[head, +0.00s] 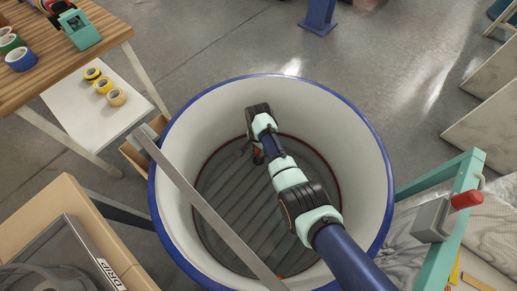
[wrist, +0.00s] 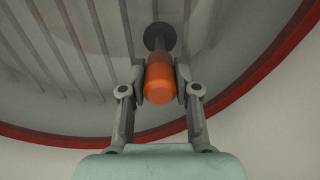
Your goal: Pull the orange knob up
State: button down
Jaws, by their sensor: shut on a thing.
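The orange knob (wrist: 160,80) is a short cylinder on a dark stem with a round dark base, in the middle of the wrist view. My gripper (wrist: 160,82) is shut on it, with one grey finger pad against each side. In the head view my arm reaches down into a large white tub, and my gripper (head: 256,150) is low inside it near the far wall. There the knob is mostly hidden by my gripper, with only a small reddish-orange bit showing.
The tub (head: 215,118) has a blue rim and a grey slatted floor (head: 225,195) edged in red. A grey bar (head: 195,198) crosses the tub's left side. A teal frame with a red-ended handle (head: 466,200) stands to the right. A wooden table (head: 60,65) with tape rolls is at upper left.

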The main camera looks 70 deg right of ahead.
jog(key=shift+r+p, duration=2.5)
jog(key=c, duration=0.8)
grip_release()
jog(key=shift+f, duration=0.2)
notch_tip(320, 180, up, 10)
jog(key=p, duration=0.9)
jog(key=shift+a+p, duration=0.1)
jog(key=shift+p, duration=0.25)
